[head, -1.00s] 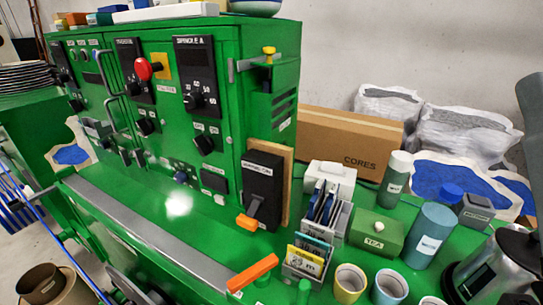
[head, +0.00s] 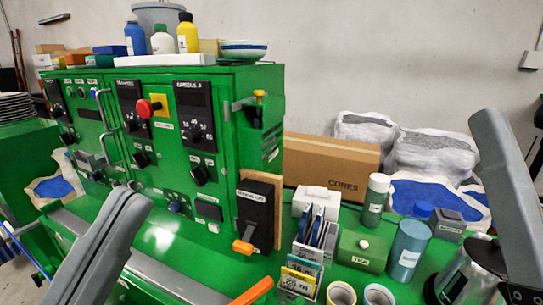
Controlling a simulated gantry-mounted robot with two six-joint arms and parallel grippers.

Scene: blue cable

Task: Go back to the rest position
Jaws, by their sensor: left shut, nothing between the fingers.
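My left gripper (head: 128,198) rises from the lower left of the head view, in front of the green machine (head: 215,160). Its grey fingers are together with nothing between them, and its tips are apart from the controls behind. A grey tapered part of my right arm (head: 500,170) stands at the right edge; whether its fingers are open or shut does not show. A thin blue cable or rod (head: 25,250) runs down at the far left edge.
A cardboard box (head: 335,168), wrapped bags, a tea box (head: 362,250), a teal canister (head: 408,250) and a metal pot (head: 468,272) crowd the right side. Bottles and a bowl (head: 243,49) stand on the machine.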

